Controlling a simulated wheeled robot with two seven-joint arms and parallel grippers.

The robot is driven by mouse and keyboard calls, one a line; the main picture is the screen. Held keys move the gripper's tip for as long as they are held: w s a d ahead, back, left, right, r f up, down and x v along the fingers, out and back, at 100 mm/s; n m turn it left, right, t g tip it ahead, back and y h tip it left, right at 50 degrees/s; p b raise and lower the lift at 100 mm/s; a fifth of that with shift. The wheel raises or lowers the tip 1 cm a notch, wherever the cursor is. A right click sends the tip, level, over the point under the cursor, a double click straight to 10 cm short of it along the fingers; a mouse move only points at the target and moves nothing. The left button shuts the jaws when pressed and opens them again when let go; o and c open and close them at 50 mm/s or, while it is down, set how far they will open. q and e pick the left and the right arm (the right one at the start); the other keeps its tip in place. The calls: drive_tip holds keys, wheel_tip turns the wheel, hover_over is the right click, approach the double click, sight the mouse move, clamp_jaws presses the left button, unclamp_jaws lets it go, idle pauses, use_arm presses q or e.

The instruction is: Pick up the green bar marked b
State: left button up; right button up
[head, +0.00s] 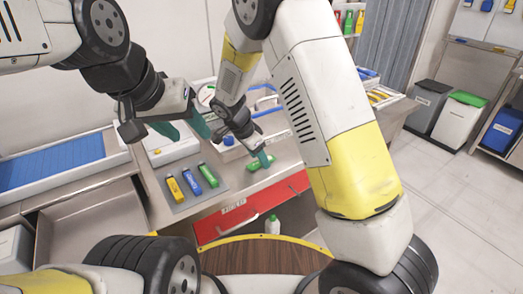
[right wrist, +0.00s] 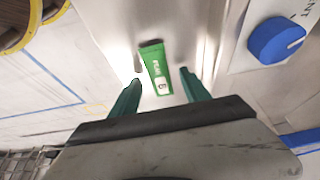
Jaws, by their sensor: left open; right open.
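A green bar (head: 261,162) lies on the metal worktop near its front edge. In the right wrist view the green bar (right wrist: 154,66) shows white lettering and a small white label, whose mark I cannot read surely. My right gripper (right wrist: 160,78) is open, with one green finger on each side of the bar's near end, and does not grip it. In the head view my right gripper (head: 264,157) is just over this bar and partly hides it. My left gripper (head: 184,128) is open and empty above the worktop. Another green bar (head: 208,175) lies on a grey mat.
The grey mat (head: 183,207) also holds a blue bar (head: 192,183) and a yellow bar (head: 175,190). A red drawer front (head: 235,220) is below the worktop. A blue knob (right wrist: 276,40) is right of the bar in the right wrist view. A blue-lined tray (head: 50,163) is at left.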

drive_tip(key=shift+d+f, duration=0.15)
drive_tip(key=shift+f, duration=0.15)
clamp_jaws()
drive_tip(key=shift+w+r, duration=0.1)
drive_tip(key=shift+r, duration=0.1)
